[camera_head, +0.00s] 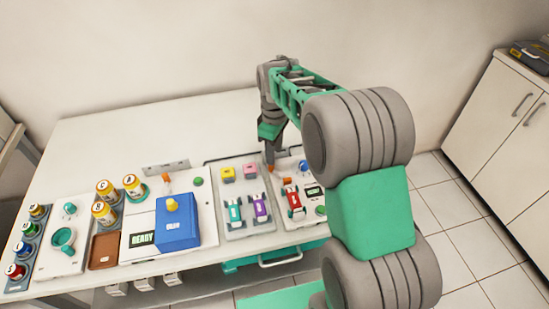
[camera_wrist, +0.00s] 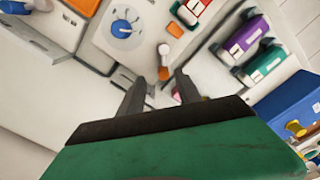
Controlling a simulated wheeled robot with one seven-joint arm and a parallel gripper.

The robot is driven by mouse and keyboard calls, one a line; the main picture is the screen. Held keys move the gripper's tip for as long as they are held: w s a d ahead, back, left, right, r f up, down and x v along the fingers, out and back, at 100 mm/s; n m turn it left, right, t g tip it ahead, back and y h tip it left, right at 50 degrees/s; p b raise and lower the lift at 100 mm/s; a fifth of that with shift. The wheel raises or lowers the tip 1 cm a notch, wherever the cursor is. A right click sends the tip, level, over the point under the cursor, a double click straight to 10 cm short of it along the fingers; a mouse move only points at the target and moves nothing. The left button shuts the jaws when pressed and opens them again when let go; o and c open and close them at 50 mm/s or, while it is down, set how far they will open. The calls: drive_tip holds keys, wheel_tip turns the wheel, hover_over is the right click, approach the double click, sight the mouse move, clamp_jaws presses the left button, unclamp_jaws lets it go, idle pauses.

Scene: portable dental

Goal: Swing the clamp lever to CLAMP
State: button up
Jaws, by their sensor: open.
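My gripper (camera_head: 270,146) is over the back of the right-hand panel (camera_head: 300,222), pointing down. In the wrist view, its two dark fingers (camera_wrist: 160,82) are spread with a gap. A small orange upright piece (camera_wrist: 164,73) shows in that gap, nothing visibly gripped. Just beyond it are a pale round end (camera_wrist: 164,49) and an orange knob (camera_wrist: 174,30). These look like the clamp lever, but no CLAMP label is readable and I cannot tell its position. In the head view, an orange piece (camera_head: 270,167) shows just below the gripper.
A blue dial (camera_wrist: 122,27) on a white disc is close by. A blue box (camera_head: 177,222) stands farther left. The table's back left is bare.

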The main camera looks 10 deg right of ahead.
drive_tip(key=f, duration=0.2)
drive_tip(key=a+f, duration=0.1)
drive_tip(key=f, duration=0.2)
drive_tip(key=shift+c, duration=0.2)
clamp_jaws()
